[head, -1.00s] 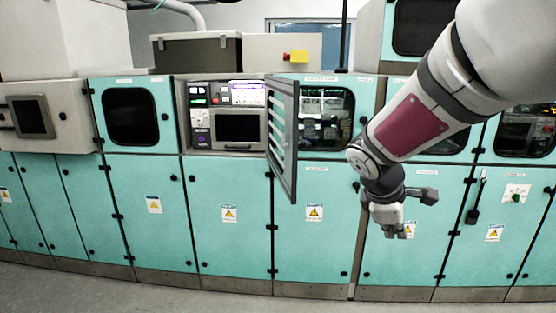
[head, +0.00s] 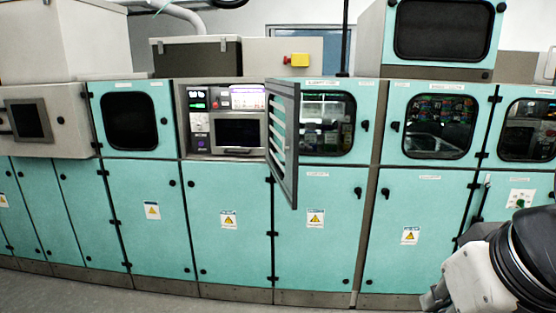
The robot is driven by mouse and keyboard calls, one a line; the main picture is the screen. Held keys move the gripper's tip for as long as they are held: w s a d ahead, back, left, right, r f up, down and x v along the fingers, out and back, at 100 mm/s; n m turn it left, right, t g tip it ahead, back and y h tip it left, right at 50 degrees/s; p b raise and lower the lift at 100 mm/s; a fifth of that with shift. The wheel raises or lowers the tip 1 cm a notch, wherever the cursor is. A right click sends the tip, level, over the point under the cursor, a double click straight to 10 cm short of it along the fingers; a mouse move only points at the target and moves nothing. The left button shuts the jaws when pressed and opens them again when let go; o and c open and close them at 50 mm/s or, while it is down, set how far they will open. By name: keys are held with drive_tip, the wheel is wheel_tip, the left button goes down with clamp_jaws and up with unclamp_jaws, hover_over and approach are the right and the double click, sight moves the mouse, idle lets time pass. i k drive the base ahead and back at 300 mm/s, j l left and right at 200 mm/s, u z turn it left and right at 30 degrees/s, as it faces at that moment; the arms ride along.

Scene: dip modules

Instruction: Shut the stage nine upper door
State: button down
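One upper door (head: 284,145) stands open, swung out toward me from the right side of its bay. It is seen nearly edge-on, with a grey frame and pale slats on its inner face. Its open bay (head: 199,122) shows instruments and a dark screen (head: 237,132). The stage number cannot be read on the labels. Part of my arm (head: 475,277) shows in the lower right corner, well away from the open door and not touching it. My gripper's fingers cannot be seen in the head view.
Shut upper doors with dark windows stand to the left (head: 129,120) and right (head: 440,127) of the bay. Shut turquoise lower doors (head: 230,222) run below. A grey box (head: 195,56) and a yellow-red switch (head: 297,60) are above. The floor in front is clear at left.

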sight(290, 92)
drive_tip(key=i+l+u, duration=0.1)
drive_tip(key=u, duration=0.25)
drive_tip(key=l+u, duration=0.15)
drive_tip(key=u, duration=0.2)
drive_tip(key=i+l+u, duration=0.2)
drive_tip(key=l, duration=0.5)
drive_tip(key=i+l+u, duration=0.2)
drive_tip(key=l, duration=0.5)
drive_tip(key=l+u, duration=0.2)
drive_tip(key=l, duration=1.3)
